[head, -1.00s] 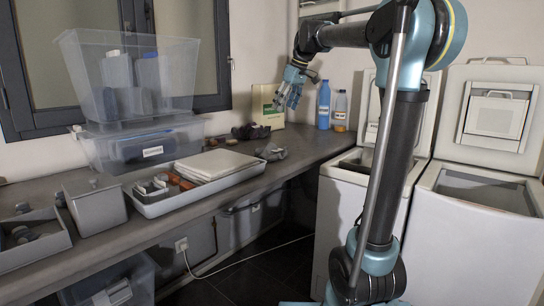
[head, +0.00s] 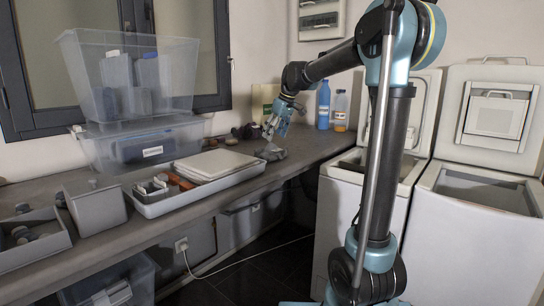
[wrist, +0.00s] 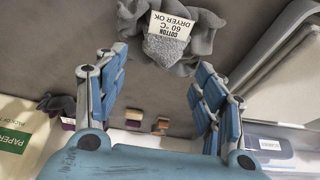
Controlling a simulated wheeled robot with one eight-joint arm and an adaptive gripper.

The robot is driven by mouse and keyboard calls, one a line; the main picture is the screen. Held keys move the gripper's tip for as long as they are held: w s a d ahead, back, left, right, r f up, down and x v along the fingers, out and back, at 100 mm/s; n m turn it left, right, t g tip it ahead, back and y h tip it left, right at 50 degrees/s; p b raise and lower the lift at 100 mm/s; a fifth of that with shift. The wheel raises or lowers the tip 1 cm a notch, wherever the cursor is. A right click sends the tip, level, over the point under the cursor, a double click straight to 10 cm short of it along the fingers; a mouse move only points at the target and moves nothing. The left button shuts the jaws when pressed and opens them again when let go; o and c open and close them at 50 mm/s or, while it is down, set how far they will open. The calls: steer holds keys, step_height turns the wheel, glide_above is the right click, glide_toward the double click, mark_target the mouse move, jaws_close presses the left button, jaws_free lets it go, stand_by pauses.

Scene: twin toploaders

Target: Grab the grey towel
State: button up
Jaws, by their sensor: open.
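A crumpled grey towel (head: 271,153) lies on the counter to the right of the long white tray. In the wrist view the towel (wrist: 172,32) shows at the top, with a white tag (wrist: 170,28) reading "COTTON 60 °C DRYER OK". My gripper (head: 268,137) is above the towel in the head view, fingers pointing down. In the wrist view my gripper (wrist: 160,72) is open and empty, and the towel lies beyond the fingertips, not between them.
The white tray (head: 150,208) holds a folded pale cloth and small items. A darker crumpled cloth (wrist: 60,104) lies near a paper box (wrist: 20,130). Stacked clear bins (head: 90,60) stand left; a blue bottle (head: 324,105) stands at the back. Two top-loaders (head: 470,240) are at right.

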mark_target(271, 150)
steer(key=shift+x, duration=1.45)
steer(key=shift+a, duration=0.1)
jaws_close()
steer(key=shift+r, duration=0.15)
